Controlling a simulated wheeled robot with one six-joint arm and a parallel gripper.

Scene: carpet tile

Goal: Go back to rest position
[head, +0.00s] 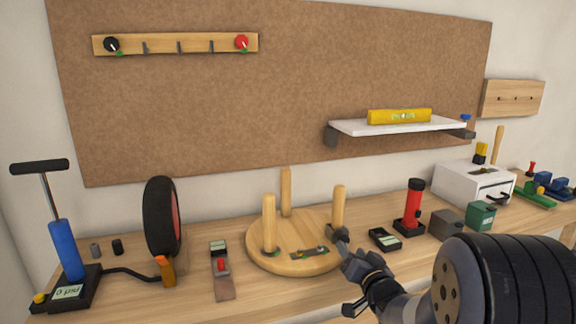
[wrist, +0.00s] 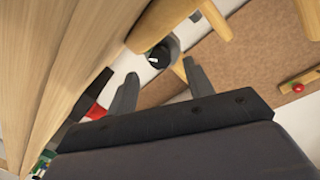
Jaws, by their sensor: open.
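My gripper (head: 344,246) is at the front right of the round wooden board (head: 262,257), close to the foot of the right wooden peg (head: 339,205). In the wrist view the gripper (wrist: 160,86) has its two grey fingers apart, with nothing held between them. A dark round knob with a white mark (wrist: 158,55) shows just past the fingertips, close to a wooden piece. I cannot tell whether a finger touches it. My arm comes in from the lower right of the head view and hides part of the bench.
A black and red torch (head: 414,205) and a dark meter (head: 384,238) stand right of the board. A scraper-like tool (head: 221,270), a wheel (head: 160,218) and a blue pump (head: 65,250) are to the left. A shelf (head: 400,126) juts from the wall above.

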